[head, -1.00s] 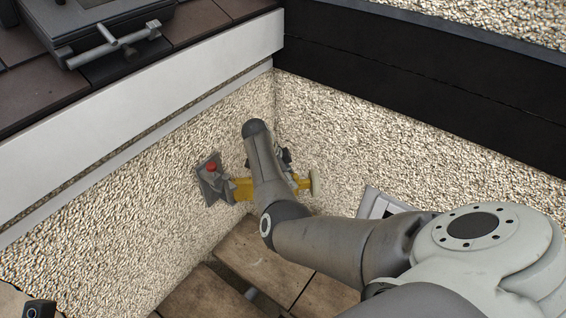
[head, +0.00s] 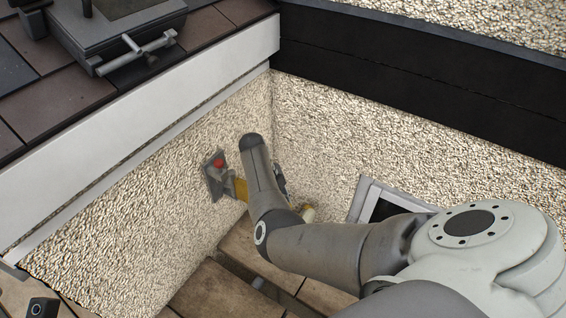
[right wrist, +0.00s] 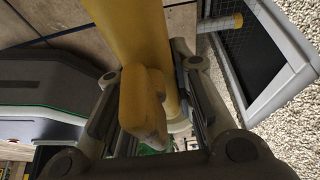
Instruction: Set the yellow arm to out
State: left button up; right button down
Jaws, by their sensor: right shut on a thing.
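The yellow arm (head: 241,189) sticks out from a grey wall bracket (head: 212,186) with a red knob (head: 219,163) on the left pebbled wall. Its middle is hidden behind my right arm in the head view; its pale end (head: 307,213) shows beyond, low near the corner. In the right wrist view the yellow arm (right wrist: 128,28) runs down between the fingers, with a stubby yellow block (right wrist: 143,105) in front. My right gripper (right wrist: 150,112) is shut on the yellow arm. My left gripper is not in view.
A grey-framed dark panel (head: 361,203) stands by the right wall; its frame shows close in the right wrist view (right wrist: 290,75). Brown boards (head: 215,290) with gaps lie below. A grey case (head: 120,40) sits on the roof tiles above the white ledge (head: 150,115).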

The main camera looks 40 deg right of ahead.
jog(key=shift+a, duration=0.3)
jog(key=shift+a+m, duration=0.1)
jog(key=shift+m, duration=0.2)
jog(key=c, duration=1.2)
grip_release()
jog(key=shift+c, duration=0.2)
jog(key=shift+w+r, duration=0.1)
jog(key=shift+r, duration=0.2)
jog(key=v, duration=1.1)
jog(key=shift+w+r, duration=0.1)
jog(key=shift+r, duration=0.05)
